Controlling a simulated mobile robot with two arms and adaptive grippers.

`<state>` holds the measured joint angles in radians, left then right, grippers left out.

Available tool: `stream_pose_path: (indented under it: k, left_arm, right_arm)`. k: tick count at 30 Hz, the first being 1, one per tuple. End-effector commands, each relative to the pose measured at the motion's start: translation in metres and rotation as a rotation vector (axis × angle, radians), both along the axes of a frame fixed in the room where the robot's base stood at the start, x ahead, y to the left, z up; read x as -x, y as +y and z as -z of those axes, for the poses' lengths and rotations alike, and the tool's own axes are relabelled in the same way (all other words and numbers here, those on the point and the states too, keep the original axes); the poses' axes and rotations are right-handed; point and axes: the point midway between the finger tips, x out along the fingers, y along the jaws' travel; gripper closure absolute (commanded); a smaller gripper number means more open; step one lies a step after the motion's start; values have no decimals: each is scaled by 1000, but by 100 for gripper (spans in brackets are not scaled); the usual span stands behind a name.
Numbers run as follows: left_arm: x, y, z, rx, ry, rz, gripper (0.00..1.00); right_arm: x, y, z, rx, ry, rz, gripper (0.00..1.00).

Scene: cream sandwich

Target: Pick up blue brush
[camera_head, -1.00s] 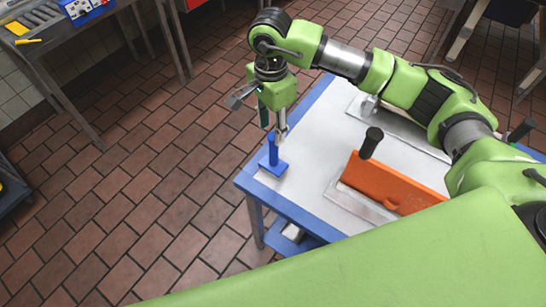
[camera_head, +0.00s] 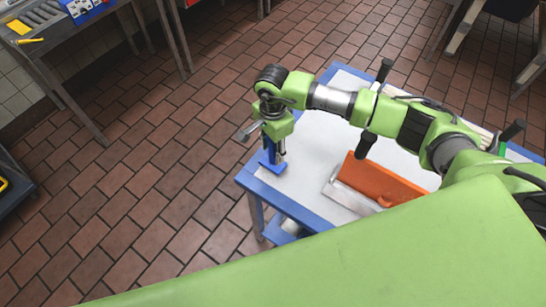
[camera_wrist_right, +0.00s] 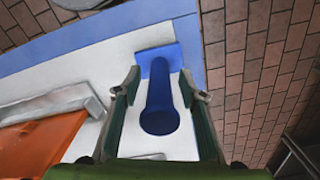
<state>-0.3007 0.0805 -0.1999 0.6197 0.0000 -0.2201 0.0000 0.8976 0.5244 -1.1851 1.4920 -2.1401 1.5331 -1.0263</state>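The blue brush (camera_head: 271,161) stands upright on the near-left corner of the white-topped table, its flat base down and its handle up. In the right wrist view the brush handle (camera_wrist_right: 160,98) points at the camera, between the two fingers. My right gripper (camera_head: 276,148) is over the brush, pointing down. In the right wrist view the right gripper (camera_wrist_right: 163,85) is open, one finger on each side of the handle, with gaps visible on both sides. In the head view its fingers partly hide the handle. My left gripper is not in view.
The table (camera_head: 310,150) has a blue rim. A workbench (camera_head: 60,40) stands at the upper left. Brick-tiled floor lies open left of the table.

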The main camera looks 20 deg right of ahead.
Motion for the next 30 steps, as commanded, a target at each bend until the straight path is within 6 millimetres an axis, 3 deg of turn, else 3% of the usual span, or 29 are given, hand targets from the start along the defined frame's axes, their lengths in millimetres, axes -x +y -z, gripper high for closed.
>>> stream_pose_path:
  k: [2,6,20,26,30]
  left_arm:
    - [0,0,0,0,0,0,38]
    - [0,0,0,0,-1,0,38]
    - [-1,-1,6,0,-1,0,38]
    - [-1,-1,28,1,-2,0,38]
    - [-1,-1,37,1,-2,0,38]
  right_arm:
    - [0,0,0,0,0,0,67]
    - [0,0,0,0,0,0,100]
    - [-1,0,-6,-1,-2,0,100]
    - [-1,0,-32,-2,-8,-3,100]
    - [26,3,-61,-3,-8,-5,100]
